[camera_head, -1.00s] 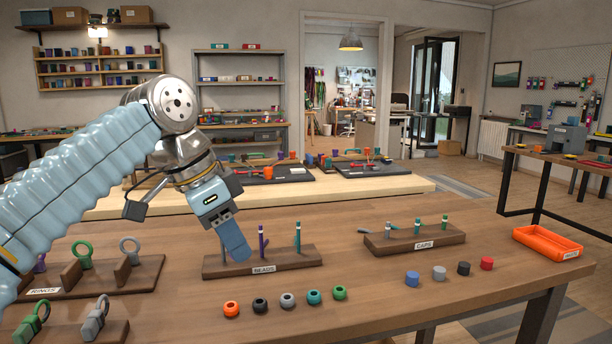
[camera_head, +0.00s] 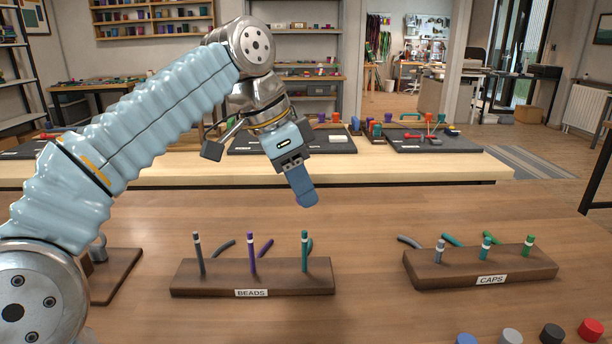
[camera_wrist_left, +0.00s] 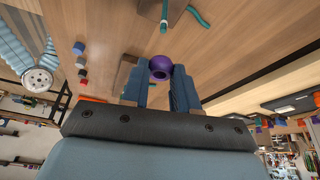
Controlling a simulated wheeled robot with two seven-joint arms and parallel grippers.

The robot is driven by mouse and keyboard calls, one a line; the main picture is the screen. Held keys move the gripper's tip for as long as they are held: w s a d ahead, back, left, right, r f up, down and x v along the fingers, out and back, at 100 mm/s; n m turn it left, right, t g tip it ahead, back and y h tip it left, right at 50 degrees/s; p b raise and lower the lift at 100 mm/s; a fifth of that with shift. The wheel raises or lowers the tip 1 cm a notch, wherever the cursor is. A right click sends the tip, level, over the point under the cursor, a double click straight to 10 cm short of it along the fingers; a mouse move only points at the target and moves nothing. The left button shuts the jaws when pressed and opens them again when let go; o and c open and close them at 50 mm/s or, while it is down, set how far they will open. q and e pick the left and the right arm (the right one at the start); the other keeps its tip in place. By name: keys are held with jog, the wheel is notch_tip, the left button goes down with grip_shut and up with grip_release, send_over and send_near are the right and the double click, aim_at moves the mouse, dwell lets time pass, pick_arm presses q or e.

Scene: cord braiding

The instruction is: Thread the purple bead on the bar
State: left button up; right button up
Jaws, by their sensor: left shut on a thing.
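My left gripper (camera_head: 305,200) is raised in the air, its blue fingers pointing down, and in the picture its tips show just above the teal bar. In the left wrist view its fingers (camera_wrist_left: 160,85) are shut on the purple bead (camera_wrist_left: 160,67), which sits between the tips. In the head view the fingers hide the bead. The BEADS rack (camera_head: 200,283) carries a grey bar (camera_head: 200,255), a purple bar (camera_head: 252,255) and a teal bar (camera_head: 304,253), all upright and clear of the gripper. My right gripper is not in view.
The CAPS rack (camera_head: 430,272) with several short pegs stands to the right. Loose caps, among them a red one (camera_head: 591,330), lie at the lower right. Another wooden rack (camera_head: 120,272) stands behind my left arm. The table between the racks is clear.

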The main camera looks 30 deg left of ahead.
pick_arm(q)
jog(key=shift+f+b, duration=2)
jog(key=shift+f, duration=0.85)
jog(key=o, duration=0.3)
grip_shut()
jog(key=shift+s+p, duration=0.1)
jog(key=shift+p, duration=0.2)
jog(key=shift+f+b, duration=0.85)
jog(key=shift+f, duration=0.3)
